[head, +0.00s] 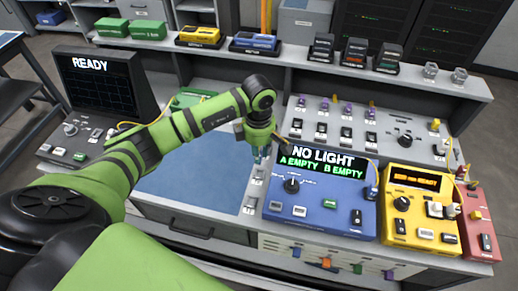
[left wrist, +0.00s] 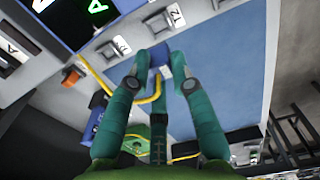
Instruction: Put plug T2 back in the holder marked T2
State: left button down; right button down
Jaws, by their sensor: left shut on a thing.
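My left gripper (left wrist: 160,68) has its teal fingers closed on a small blue plug (left wrist: 160,56) in the left wrist view. A yellow cable (left wrist: 110,88) runs to it and curves between the fingers. The holder marked T2 (left wrist: 158,23) lies just beyond the plug, at the top of the picture; the plug looks apart from it. In the head view my left gripper (head: 259,153) hangs at the blue mat's right edge, and the arm hides most of the plug. My right gripper is not in view.
Another small labelled holder (left wrist: 112,48) sits left of T2. The blue mat (head: 195,178) looks mostly clear. A blue meter (head: 318,206) reads NO LIGHT, A EMPTY, B EMPTY. A yellow device (head: 421,215) stands right of it, and a black READY unit (head: 104,85) at left.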

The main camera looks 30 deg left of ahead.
pick_arm(q)
jog(key=shift+f+b, duration=1.35)
jog(key=shift+f, duration=0.95)
jog(key=shift+f+b, duration=0.35)
jog(key=shift+f, duration=0.3)
jog(key=shift+n, duration=0.3)
jog(key=shift+f+b, duration=0.55)
jog(key=shift+b, duration=0.2)
